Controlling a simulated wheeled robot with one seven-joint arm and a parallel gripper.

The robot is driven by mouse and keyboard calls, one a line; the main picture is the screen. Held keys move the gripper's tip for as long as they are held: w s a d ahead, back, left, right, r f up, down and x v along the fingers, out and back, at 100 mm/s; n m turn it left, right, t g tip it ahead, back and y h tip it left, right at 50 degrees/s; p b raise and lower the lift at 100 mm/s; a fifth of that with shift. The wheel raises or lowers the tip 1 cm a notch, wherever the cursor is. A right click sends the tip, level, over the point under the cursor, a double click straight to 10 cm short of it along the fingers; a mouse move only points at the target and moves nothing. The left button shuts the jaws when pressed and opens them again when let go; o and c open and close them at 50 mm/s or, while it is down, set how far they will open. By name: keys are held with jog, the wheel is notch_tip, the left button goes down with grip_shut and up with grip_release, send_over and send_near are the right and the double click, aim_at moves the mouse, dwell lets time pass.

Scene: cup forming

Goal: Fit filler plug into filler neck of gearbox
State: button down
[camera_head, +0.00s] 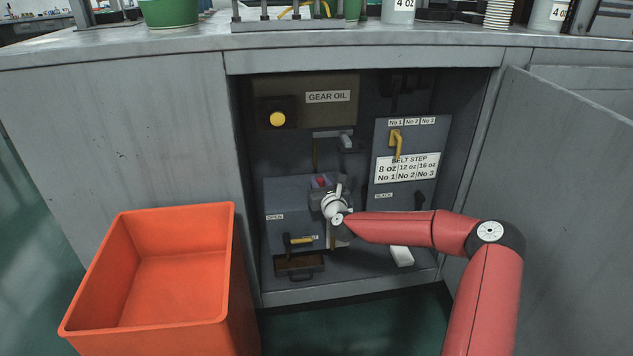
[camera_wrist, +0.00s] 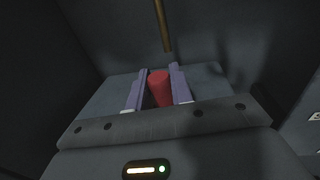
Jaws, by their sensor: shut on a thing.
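The red filler plug (camera_wrist: 159,88) sits between the two purple fingers of my gripper (camera_wrist: 158,74), which are shut on it. In the head view my gripper (camera_head: 322,182) is inside the open cabinet, at the top of the grey gearbox (camera_head: 282,202), and only a small bit of red shows between the fingers. My white wrist hides the right part of the gearbox. The filler neck cannot be made out in either view, so I cannot tell whether the plug touches it.
A gear oil box (camera_head: 335,112) with a yellow knob hangs above, and a belt step panel (camera_head: 432,138) stands right. A yellow lever (camera_head: 300,240) and a dark tray (camera_head: 299,266) sit low in front. An orange bin (camera_head: 178,285) stands outside left; the cabinet door (camera_head: 560,180) is open right.

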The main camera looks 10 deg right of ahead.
jog(key=shift+f+b, duration=0.2)
jog(key=shift+b, duration=0.1)
jog(key=c, duration=1.2)
grip_release()
jog(key=shift+r, duration=0.1)
jog(key=shift+c, duration=0.2)
